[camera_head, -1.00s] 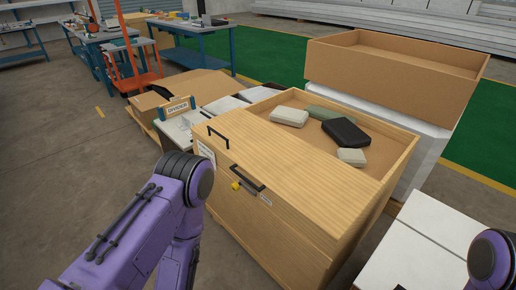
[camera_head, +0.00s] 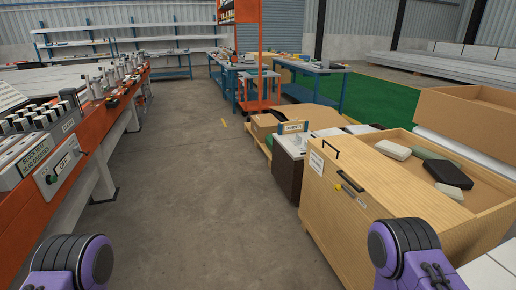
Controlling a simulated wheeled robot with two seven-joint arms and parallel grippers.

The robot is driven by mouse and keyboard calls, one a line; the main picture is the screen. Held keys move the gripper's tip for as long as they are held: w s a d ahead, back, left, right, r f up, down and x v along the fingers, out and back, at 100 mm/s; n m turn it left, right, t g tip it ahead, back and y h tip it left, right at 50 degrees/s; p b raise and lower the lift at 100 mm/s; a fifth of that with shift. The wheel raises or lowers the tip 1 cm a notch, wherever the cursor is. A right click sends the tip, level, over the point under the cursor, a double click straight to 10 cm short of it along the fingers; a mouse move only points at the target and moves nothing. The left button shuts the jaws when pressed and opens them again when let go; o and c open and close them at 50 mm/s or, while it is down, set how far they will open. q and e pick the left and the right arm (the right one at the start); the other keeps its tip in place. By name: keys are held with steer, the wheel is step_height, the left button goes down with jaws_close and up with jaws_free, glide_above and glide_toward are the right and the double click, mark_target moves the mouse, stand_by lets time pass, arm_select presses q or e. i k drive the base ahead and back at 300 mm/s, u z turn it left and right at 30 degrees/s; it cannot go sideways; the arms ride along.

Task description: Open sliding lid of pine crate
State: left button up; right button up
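The pine crate (camera_head: 350,225) stands at the right. Its light wooden lid (camera_head: 385,187) covers the near left part of the top. The far right part of the top is open and shows a cream case (camera_head: 392,150), a dark case (camera_head: 447,173) and a greenish case (camera_head: 428,153) inside. A black handle (camera_head: 330,147) sits at the lid's left end. Another black handle (camera_head: 350,182) with a small yellow piece (camera_head: 338,187) is by the front upper edge. Only purple links of my arms show at the bottom. Both grippers are out of view.
An orange-edged workbench (camera_head: 95,135) with a control box (camera_head: 58,165) runs along the left. A wide bare floor aisle (camera_head: 215,200) lies between it and the crate. A brown open box (camera_head: 470,118) stands behind the crate. Blue tables (camera_head: 310,69) are farther back.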

mark_target(401, 192)
steer(key=u, duration=0.5)
steer(key=i, duration=1.45)
steer(key=z, duration=1.4)
steer(key=i, duration=0.95)
steer(key=z, duration=1)
